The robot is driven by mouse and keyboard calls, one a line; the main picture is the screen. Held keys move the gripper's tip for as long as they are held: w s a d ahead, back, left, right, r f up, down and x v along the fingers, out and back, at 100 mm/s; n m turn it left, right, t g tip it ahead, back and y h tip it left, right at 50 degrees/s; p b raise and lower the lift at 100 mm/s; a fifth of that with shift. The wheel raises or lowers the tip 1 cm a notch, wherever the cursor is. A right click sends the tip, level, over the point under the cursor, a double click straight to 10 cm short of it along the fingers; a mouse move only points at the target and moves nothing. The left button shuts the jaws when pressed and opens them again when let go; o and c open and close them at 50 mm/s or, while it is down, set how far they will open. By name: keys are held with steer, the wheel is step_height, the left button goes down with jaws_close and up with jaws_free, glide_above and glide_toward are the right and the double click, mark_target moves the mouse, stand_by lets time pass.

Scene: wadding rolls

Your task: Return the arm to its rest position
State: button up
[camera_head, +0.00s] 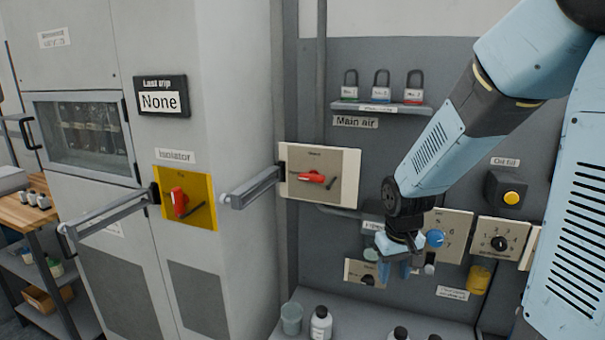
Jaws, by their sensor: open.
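My arm (436,150) reaches in from the upper right, light blue with dark joints. It slants down and left across the grey panel. My gripper (397,268) hangs from the dark wrist, pointing down, in front of the lower panel. Its light blue fingers are apart and I see nothing between them. Behind it are a small cream plate (352,273) with a dark knob and a cream dial plate with a blue knob (435,238). The gripper hides parts of both plates; whether it touches anything I cannot tell.
A lever (249,187) sticks out left of a cream plate with a red handle (312,177). Another lever (108,211) projects by the yellow isolator plate (205,214). A padlock shelf (382,107) is above. A cup (291,318) and bottle (321,323) stand on the ledge below.

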steer(key=s+d+r+m+t, duration=0.1)
steer(key=s+r+t, duration=0.1)
steer(key=s+r, duration=0.5)
steer(key=s+d+r+m+t, duration=0.1)
steer(key=s+r+t, duration=0.1)
steer(key=s+r, duration=0.5)
step_height(320, 180, up, 5)
steer(key=shift+s+d+r, duration=0.15)
steer(key=shift+s+d, duration=0.1)
steer(key=shift+s, duration=0.05)
